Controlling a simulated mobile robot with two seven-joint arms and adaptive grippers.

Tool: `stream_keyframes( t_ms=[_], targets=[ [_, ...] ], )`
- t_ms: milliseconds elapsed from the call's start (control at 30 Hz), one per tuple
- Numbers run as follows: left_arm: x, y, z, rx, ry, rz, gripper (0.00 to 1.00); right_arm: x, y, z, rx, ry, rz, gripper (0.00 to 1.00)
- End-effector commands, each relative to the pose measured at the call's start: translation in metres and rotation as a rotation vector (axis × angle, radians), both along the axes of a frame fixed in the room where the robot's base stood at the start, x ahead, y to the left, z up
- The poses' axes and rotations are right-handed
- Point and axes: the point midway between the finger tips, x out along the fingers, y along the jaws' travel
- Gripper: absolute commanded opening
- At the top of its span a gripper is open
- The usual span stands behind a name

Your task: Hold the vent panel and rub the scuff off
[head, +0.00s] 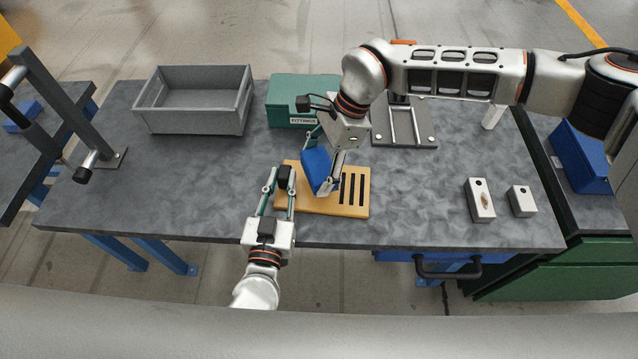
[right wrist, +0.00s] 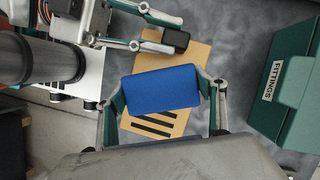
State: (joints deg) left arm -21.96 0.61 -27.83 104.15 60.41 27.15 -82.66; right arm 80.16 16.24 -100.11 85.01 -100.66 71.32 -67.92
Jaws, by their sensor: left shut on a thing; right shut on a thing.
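The vent panel (head: 353,203) is a flat orange-tan plate with several dark slots, lying on the grey bench near its front edge; it also shows in the right wrist view (right wrist: 185,127). A black block-like grip (head: 284,172) stands at its left end. My left gripper (head: 281,185) is shut on this black grip, which also shows in the right wrist view (right wrist: 175,40). My right gripper (head: 325,181) is shut on a blue pad (head: 316,167), held tilted over the panel's middle beside the slots. I cannot tell whether the pad touches the panel. No scuff is visible; the pad hides part of the surface.
A grey open bin (head: 193,119) stands at the back left. A green box labelled FITTINGS (head: 291,113) is behind the panel. A metal fixture plate (head: 407,138) lies behind my right arm. Two pale blocks (head: 480,200) (head: 522,201) stand at the right. The bench between is clear.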

Motion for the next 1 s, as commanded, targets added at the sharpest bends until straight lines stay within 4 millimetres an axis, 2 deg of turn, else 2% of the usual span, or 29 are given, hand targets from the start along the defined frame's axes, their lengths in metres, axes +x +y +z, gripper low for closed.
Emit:
stream_keyframes(
  t_ms=[333, 367, 400, 433, 800, 867, 1000],
  targets=[
    [-0.002, -0.001, -0.003, 0.001, 0.006, -0.004, 0.0, 0.0, 0.0, 0.0, 0.001, 0.001, 0.0, 0.43],
    [-0.002, -0.001, -0.003, 0.001, 0.006, -0.004, 0.28, 0.0, 0.0, 0.0, 0.001, 0.001, 0.0, 0.43],
    [-0.002, -0.001, -0.003, 0.001, 0.006, -0.004, 0.38, 0.0, 0.0, 0.0, 0.001, 0.001, 0.0, 0.43],
    [-0.001, -0.001, -0.003, 0.001, 0.005, -0.004, 0.4, 0.0, 0.0, 0.0, 0.001, 0.001, 0.0, 0.43],
    [-0.003, 0.0, -0.001, 0.0, 0.002, -0.001, 0.4, -0.001, 0.0, 0.0, 0.001, 0.001, 0.0, 0.43],
    [-0.008, 0.0, -0.001, 0.001, 0.003, -0.001, 0.4, -0.001, 0.0, 0.0, 0.001, 0.001, 0.0, 0.43],
    [-0.029, 0.002, -0.002, 0.001, 0.005, -0.002, 0.4, -0.001, 0.0, 0.0, 0.001, 0.001, 0.0, 0.43]
  ],
)
